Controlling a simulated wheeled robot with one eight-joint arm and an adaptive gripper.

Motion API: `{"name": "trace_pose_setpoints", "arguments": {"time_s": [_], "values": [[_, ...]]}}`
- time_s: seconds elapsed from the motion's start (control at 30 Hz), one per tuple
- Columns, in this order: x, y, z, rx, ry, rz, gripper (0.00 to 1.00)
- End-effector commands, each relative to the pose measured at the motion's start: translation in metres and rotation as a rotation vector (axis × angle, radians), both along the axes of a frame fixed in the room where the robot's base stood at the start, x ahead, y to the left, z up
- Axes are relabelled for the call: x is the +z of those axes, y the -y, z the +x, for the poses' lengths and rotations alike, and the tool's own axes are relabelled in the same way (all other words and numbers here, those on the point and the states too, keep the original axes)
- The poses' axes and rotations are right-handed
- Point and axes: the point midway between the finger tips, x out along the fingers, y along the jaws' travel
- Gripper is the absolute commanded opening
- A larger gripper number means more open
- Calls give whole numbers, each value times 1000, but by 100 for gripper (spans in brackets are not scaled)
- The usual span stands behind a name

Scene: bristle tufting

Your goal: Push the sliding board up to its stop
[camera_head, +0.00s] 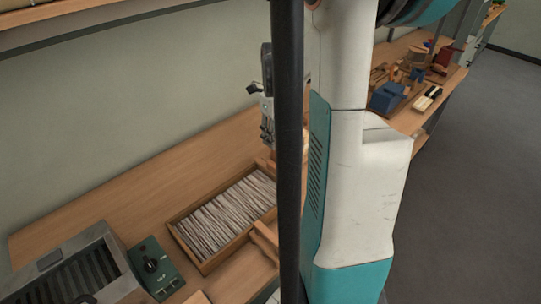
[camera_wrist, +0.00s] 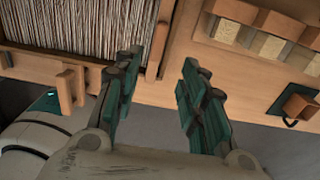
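The shallow wooden tray (camera_head: 187,246) full of pale bristle strands stands on the bench, and its corner shows at the upper left of the wrist view (camera_wrist: 40,62). A wooden piece with an upright block (camera_wrist: 65,92) sits at the tray's near edge; it looks like the sliding board, but I cannot tell for sure. A wooden piece also shows at the tray's near right side in the head view (camera_head: 264,241). My gripper (camera_wrist: 160,78) is open and empty, its dark green fingers wide apart to the right of that block.
A green control box (camera_head: 155,268) and a grey slotted machine (camera_head: 75,265) stand left of the tray. A wooden holder with pale blocks (camera_wrist: 228,31) and a brown block on a dark mount (camera_wrist: 298,106) lie at the right of the wrist view. Bare bench lies between.

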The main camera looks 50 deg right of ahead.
Motion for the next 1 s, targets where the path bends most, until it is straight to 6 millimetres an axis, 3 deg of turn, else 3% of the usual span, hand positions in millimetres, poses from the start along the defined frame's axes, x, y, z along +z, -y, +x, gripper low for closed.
{"name": "trace_pose_setpoints", "arguments": {"time_s": [0.17, 0.6, 0.8, 1.0], "values": [[-23, 0, 0, 0, 0, 0, 38], [-108, 0, 0, 1, 1, 1, 38], [-130, 0, 0, 1, 1, 1, 38], [-136, 0, 0, 1, 1, 1, 38]]}}
